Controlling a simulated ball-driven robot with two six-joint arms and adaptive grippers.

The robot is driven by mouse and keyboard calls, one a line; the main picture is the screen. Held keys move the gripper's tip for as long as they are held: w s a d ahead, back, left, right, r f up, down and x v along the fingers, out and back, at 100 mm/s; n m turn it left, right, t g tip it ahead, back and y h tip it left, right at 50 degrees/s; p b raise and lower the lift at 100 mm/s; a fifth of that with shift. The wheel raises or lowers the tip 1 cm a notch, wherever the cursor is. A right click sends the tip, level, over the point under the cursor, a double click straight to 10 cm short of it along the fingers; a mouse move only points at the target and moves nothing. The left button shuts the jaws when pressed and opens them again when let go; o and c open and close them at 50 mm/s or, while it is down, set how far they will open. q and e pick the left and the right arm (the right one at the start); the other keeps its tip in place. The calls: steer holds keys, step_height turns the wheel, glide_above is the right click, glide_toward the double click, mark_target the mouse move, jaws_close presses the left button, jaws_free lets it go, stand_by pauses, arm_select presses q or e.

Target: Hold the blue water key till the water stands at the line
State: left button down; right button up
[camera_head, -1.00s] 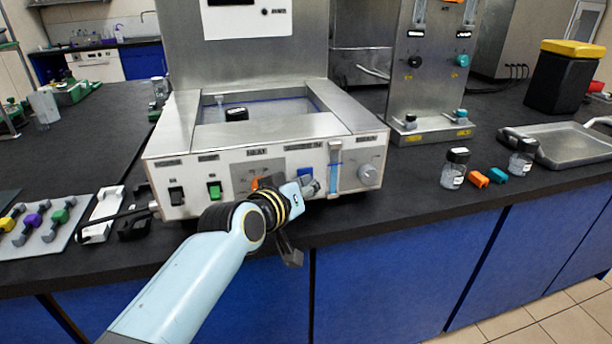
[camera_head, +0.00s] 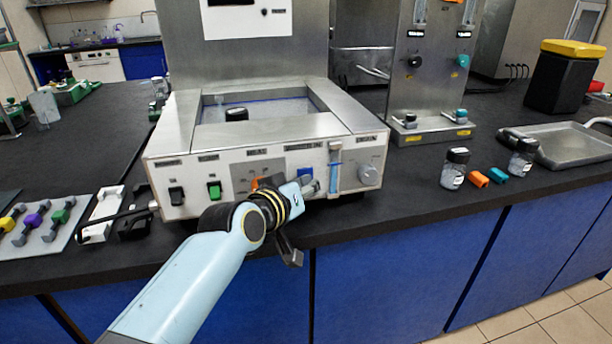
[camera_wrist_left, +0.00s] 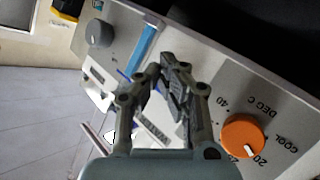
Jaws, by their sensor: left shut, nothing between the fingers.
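The blue water key (camera_head: 305,173) is on the front panel of the steel bath (camera_head: 270,133), partly covered by my left gripper. My left gripper (camera_head: 314,187) is shut and empty, with its tips at the panel by the key. I cannot tell whether they press it. In the left wrist view its closed fingers (camera_wrist_left: 174,72) hide most of the key. The upright level tube (camera_head: 335,166) stands just right of the key, with blue in its lower part; it also shows in the wrist view (camera_wrist_left: 143,48). Its line is too small to read. My right gripper is out of view.
An orange dial (camera_wrist_left: 243,136) lies close to the fingers. A grey knob (camera_head: 369,174) is right of the tube; black (camera_head: 177,195) and green (camera_head: 214,190) switches are at the left. Jars (camera_head: 454,168) stand on the bench at right.

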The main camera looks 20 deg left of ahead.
arm_select(q)
steer(key=shift+s, duration=0.1)
stand_by(0.7)
steer(key=shift+s+d+p, duration=0.35)
steer(key=shift+s+d, duration=0.1)
steer(key=shift+s, duration=0.15)
